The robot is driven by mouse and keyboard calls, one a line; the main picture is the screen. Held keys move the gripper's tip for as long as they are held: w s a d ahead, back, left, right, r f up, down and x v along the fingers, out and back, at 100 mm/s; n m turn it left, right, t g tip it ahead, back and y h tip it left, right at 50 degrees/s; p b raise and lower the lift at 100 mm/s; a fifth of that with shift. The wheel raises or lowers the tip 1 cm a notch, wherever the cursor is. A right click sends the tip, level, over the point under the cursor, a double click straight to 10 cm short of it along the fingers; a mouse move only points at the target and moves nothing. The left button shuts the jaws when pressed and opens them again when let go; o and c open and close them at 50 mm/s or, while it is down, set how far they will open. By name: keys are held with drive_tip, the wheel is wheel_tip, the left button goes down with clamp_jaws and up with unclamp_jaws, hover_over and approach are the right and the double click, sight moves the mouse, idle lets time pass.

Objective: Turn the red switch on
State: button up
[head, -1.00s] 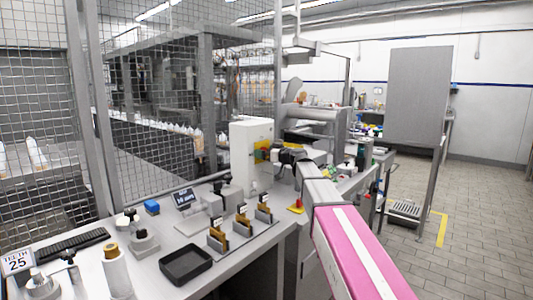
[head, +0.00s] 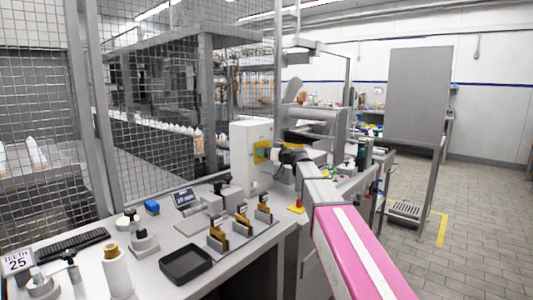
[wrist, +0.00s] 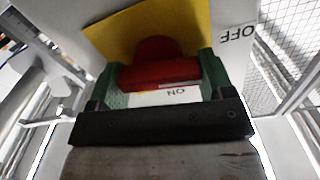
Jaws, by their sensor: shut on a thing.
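The red switch (wrist: 158,70) shows in the wrist view, a round hub with a flat bar handle on a yellow plate (wrist: 105,38). My gripper (wrist: 162,76) has one green finger on each side of the red handle and is shut on it. An "ON" label (wrist: 176,92) lies just below the handle in the picture, upside down and partly covered. An "OFF" label (wrist: 237,36) is at the right, clear of the fingers. In the head view my gripper (head: 274,154) is at the yellow plate (head: 261,151) on the white cabinet (head: 248,139); the switch is mostly hidden there.
The bench below holds a black tray (head: 186,264), several small brass-coloured pieces on stands, a keyboard (head: 73,245) and a white roll (head: 116,273). A wire mesh fence (head: 150,90) stands behind. Open tiled floor (head: 470,240) lies to the right.

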drive_tip(key=m, duration=0.4)
drive_tip(key=shift+w+d, duration=0.1)
drive_tip(key=m, duration=0.4)
drive_tip(key=shift+f, duration=0.15)
drive_tip(key=m, duration=0.4)
drive_tip(key=shift+w+d+f+m, duration=0.1)
drive_tip(key=shift+m, duration=0.2)
drive_tip(key=shift+f+m, duration=0.1)
drive_tip(key=shift+m, duration=1.5)
drive_tip(key=o, duration=0.9)
drive_tip(key=v, duration=1.1)
